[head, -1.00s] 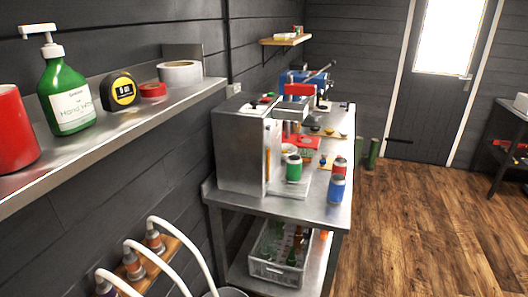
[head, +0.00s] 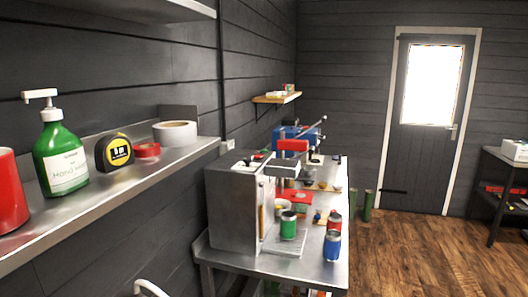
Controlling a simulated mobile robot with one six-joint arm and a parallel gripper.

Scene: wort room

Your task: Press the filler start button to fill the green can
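The filler (head: 233,205) is a grey metal box on the steel bench, left of centre in the head view. Small controls, one of them red (head: 258,157), show on its top; I cannot tell which is the start button. The green can (head: 288,226) stands upright on the filler's tray (head: 284,247), in front of the machine. A blue can (head: 331,246) and a red can (head: 334,222) stand on the bench to its right. My gripper is not in view.
A steel wall shelf (head: 140,169) at the left holds a green soap bottle (head: 61,155), tape measure (head: 114,152), tape rolls and a red container. A blue machine (head: 297,139) stands farther back on the bench (head: 318,275). Wooden floor (head: 395,265) is free to the right, before the door.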

